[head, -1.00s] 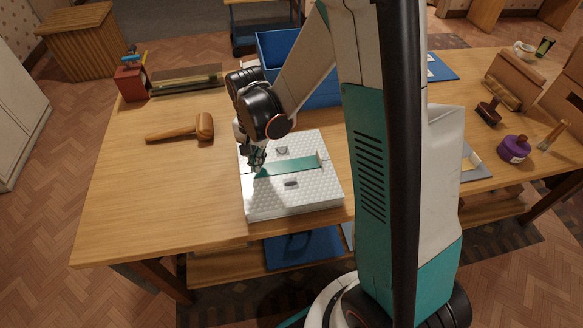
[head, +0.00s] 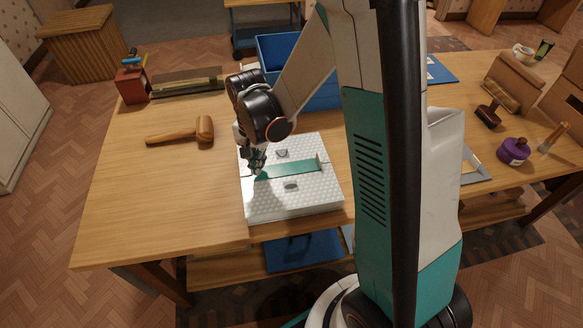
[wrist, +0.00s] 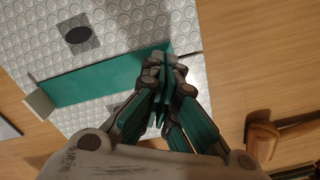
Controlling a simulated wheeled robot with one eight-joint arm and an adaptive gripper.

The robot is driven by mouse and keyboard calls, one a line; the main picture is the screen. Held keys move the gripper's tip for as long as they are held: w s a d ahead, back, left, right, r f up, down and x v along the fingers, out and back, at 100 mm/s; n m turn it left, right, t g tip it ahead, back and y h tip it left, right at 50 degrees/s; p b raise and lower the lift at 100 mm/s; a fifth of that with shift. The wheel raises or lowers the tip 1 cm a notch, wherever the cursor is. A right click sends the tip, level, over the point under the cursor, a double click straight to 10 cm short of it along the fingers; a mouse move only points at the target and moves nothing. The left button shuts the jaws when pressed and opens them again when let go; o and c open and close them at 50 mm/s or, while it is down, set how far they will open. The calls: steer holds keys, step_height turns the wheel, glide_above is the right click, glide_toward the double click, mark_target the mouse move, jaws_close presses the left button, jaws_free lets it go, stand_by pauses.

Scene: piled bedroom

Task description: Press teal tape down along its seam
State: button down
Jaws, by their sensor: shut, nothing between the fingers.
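The teal tape (head: 290,170) lies as a strip across the white studded board (head: 300,203) on the wooden table. In the wrist view the teal tape (wrist: 95,82) runs from a small pale upright tab (wrist: 38,104) to my gripper. My gripper (head: 258,168) is shut and empty, fingers pointing down at the left end of the tape. In the wrist view my gripper (wrist: 165,70) covers that end of the strip, and I cannot tell whether the fingertips touch it. The far end of the tape meets the tab at the right in the head view.
A wooden mallet (head: 182,132) lies left of the board. A blue bin (head: 285,50) stands behind it. A purple jar (head: 514,150), a brush (head: 552,138) and a dark-handled tool (head: 488,114) stand at the right. The table's front left is clear.

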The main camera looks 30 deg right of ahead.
mark_target(277, 170)
steer(key=shift+f, duration=0.1)
stand_by(0.3)
steer(key=shift+f+b, duration=0.85)
steer(key=shift+f, duration=0.05)
stand_by(0.4)
steer(key=shift+d, duration=0.1)
steer(key=shift+s+d, duration=0.15)
steer(key=shift+d, duration=0.1)
steer(key=shift+r, duration=0.5)
steer(key=shift+s+d, duration=0.25)
steer(key=shift+d, duration=0.45)
steer(key=shift+s+d, duration=0.2)
steer(key=shift+d, duration=0.55)
steer(key=shift+s+d, duration=0.25)
steer(key=shift+d, duration=0.45)
steer(key=shift+f, duration=0.2)
